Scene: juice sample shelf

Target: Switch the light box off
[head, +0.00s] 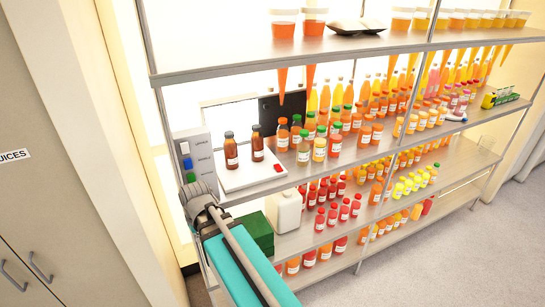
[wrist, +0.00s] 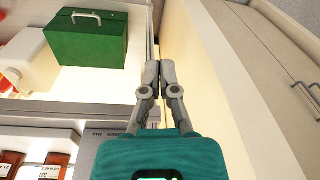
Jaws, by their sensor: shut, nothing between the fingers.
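A low white box (head: 240,176) with a red button (head: 278,168) on its front right corner stands on the middle shelf. It looks like the light box, but I see no readable name on it. Two brown bottles (head: 231,150) stand on it. My gripper (wrist: 153,66) is shut and empty in the wrist view, beside the shelf's left end, near the gap to the pale wall. The button does not show in the wrist view.
A grey upright box (head: 204,143) with blue and green parts stands left of the white box. Juice bottles (head: 304,146) crowd the right. A green case (wrist: 90,38) and a white canister (head: 285,210) sit on the shelf below.

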